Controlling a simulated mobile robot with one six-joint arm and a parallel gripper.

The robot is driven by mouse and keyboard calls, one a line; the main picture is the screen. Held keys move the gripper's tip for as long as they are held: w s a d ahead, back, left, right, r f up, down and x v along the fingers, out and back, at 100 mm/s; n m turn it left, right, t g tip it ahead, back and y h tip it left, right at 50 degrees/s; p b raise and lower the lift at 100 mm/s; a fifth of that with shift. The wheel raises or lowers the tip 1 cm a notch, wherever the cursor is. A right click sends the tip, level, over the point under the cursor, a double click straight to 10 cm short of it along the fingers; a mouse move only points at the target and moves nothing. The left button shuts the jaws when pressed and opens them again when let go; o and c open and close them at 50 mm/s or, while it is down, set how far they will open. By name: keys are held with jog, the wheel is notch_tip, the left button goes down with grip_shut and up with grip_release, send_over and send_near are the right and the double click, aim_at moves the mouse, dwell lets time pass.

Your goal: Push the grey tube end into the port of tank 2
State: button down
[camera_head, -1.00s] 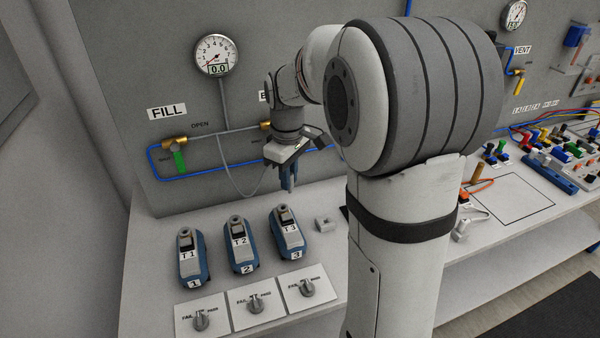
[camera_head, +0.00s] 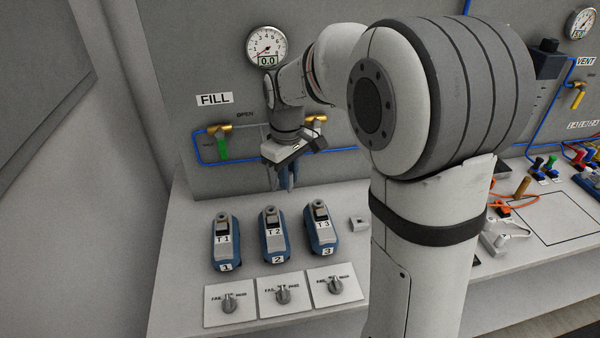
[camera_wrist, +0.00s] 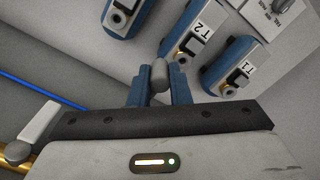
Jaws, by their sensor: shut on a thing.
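Tank 2 (camera_head: 277,245), a blue and grey unit marked T2, stands on the bench between tank 1 (camera_head: 226,246) and tank 3 (camera_head: 322,239). Its port (camera_head: 270,214) is at the back top end. My gripper (camera_head: 287,186) is above the bench behind tanks 2 and 3. In the wrist view my gripper (camera_wrist: 160,72) has its blue fingers shut on the grey tube end (camera_wrist: 158,76), apart from tank 2.
A panel behind carries a gauge (camera_head: 266,47), a FILL label (camera_head: 214,99), brass valves and blue pipe. Plates with knobs (camera_head: 283,296) lie in front of the tanks. A small grey block (camera_head: 359,224) sits right of tank 3. The bench left of tank 1 is clear.

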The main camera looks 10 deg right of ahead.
jog(key=shift+w+a, duration=0.1)
jog(key=shift+a, duration=2.25)
jog(key=shift+f, duration=0.15)
jog(key=shift+f+b, duration=1.2)
jog(key=shift+f, duration=0.85)
jog(key=shift+f+b, duration=0.6)
jog(key=shift+f, duration=0.65)
dwell(0.5)
jog(key=c, duration=0.9)
grip_release()
jog(key=shift+r+p, duration=2.6)
jog(key=shift+r, duration=0.9)
